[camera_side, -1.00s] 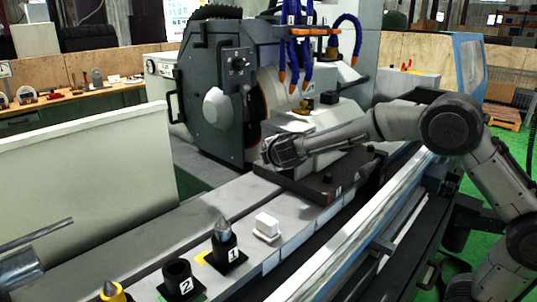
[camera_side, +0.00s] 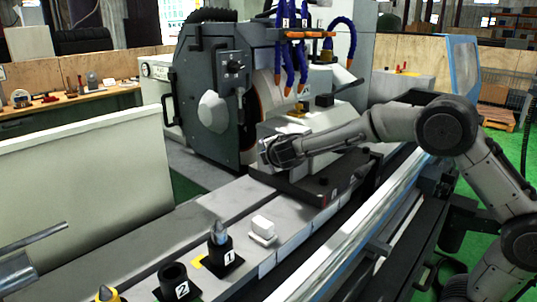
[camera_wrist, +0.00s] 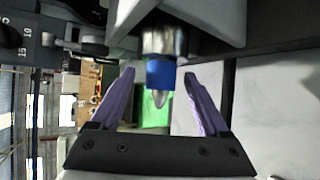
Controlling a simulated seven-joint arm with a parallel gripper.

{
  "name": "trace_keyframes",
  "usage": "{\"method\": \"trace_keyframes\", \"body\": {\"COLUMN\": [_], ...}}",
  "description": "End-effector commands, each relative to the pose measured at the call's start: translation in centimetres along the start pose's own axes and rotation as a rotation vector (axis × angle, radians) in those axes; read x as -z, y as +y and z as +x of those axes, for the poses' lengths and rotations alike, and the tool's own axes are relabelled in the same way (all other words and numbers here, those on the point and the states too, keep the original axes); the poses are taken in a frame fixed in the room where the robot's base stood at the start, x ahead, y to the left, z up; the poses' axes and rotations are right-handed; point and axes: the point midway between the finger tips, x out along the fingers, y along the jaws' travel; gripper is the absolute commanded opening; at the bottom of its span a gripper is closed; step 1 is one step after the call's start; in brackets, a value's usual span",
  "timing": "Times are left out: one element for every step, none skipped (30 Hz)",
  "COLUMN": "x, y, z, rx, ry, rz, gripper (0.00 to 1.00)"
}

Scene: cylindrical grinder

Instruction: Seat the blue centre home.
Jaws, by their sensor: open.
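The blue centre shows in the wrist view as a blue band (camera_wrist: 160,74) with a pale pointed tip. It projects from a shiny metal sleeve (camera_wrist: 164,40) at the top of that view. My gripper (camera_wrist: 158,78) is open, with its two purple fingers either side of the blue centre. A gap shows between each finger and the band. In the side view my gripper (camera_side: 268,152) is beside a grey machine housing on a dark base (camera_side: 318,190). The blue centre cannot be made out there. How deep it sits in the sleeve cannot be told.
A holder marked 1 (camera_side: 222,258) carries a metal-tipped centre. A holder marked 2 (camera_side: 176,279) looks empty. A yellow centre (camera_side: 107,294) is at the bottom edge. A white block (camera_side: 263,228) lies nearby. The grinding wheel head (camera_side: 208,100) stands behind, with blue hoses (camera_side: 289,60) above.

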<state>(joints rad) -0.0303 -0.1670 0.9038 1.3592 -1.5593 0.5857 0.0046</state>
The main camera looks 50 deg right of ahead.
Motion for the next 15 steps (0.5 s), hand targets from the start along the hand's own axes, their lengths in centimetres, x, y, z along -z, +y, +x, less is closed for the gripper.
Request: {"method": "trace_keyframes", "body": {"x": [0.1,0.1,0.1,0.1,0.1,0.1,0.1,0.1,0.1,0.1,0.1,0.1,0.1,0.1,0.1], "y": [-0.3,-0.3,-0.2,-0.2,-0.2,-0.1,-0.1,0.0,0.0,0.0,0.1,0.1,0.1,0.0,0.1], "z": [0.1,0.0,-0.1,-0.3,-0.6,-1.0,-1.4,-1.8,-2.5,-3.1,-3.8,-4.7,-5.4,-6.0,-7.0], "rx": [0.005,0.005,0.004,0.004,0.003,0.002,0.001,-0.001,-0.001,-0.001,-0.002,-0.003,-0.003,-0.003,-0.003], "ry": [0.001,0.001,0.001,0.002,0.002,0.002,0.002,0.002,0.003,0.004,0.004,0.003,0.005,0.004,0.005], "rz": [-0.002,-0.002,-0.002,-0.002,-0.002,-0.002,-0.002,-0.002,-0.002,-0.001,-0.001,0.000,0.000,-0.001,-0.001], "gripper": [0.79,0.79,0.79,0.79,0.79,0.79,0.79,0.79,0.79,0.79,0.79,0.79,0.79,0.79,0.79]}}
